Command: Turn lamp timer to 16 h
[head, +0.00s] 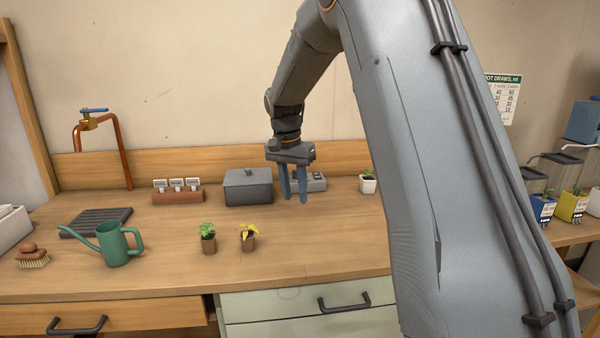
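My gripper (294,197) points down over the back of the wooden bench, with its two blue fingers apart and nothing visible held between them. A small light-grey device (315,184), which may be the lamp timer, sits just behind and to the right of the fingers. The fingers and gripper body hide part of it. Its dial and setting are too small to read. I cannot tell whether a finger touches it.
A dark grey lidded box (248,189) stands close left of my gripper. A white pot (368,184) is to the right. Two small potted plants (208,240) and a green watering can (117,246) stand nearer the front. The bench front centre-right is clear.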

